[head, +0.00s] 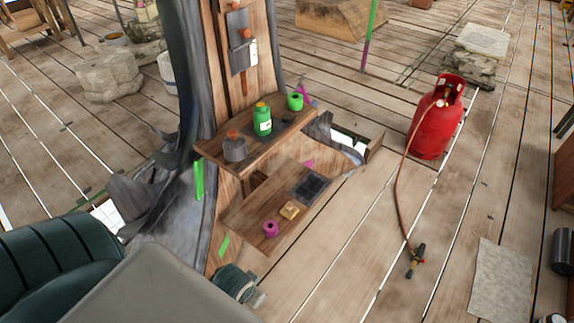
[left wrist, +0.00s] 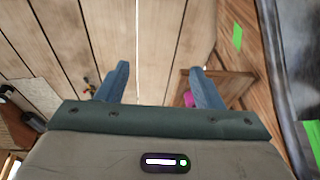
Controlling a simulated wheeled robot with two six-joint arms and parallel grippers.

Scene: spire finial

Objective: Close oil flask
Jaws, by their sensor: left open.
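A green bottle (head: 263,122) with a pale label and an orange-yellow top stands upright on the upper wooden shelf (head: 212,154). A squat grey flask (head: 235,149) with an orange-brown top stands on the same shelf, nearer me. I cannot tell which of the two is the oil flask, or whether either top is fully closed. My left gripper (left wrist: 160,82) is open, with nothing between its fingers in the left wrist view. In the head view it is low, in front of the shelves and apart from both vessels. My right gripper is not in view.
A green roll (head: 295,102) is at the upper shelf's far end. The lower shelf (head: 245,212) holds a magenta roll (head: 270,229), a yellow block (head: 289,210) and a dark grid panel (head: 310,186). A red gas cylinder (head: 435,125) with a hose stands right, with open floor before it.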

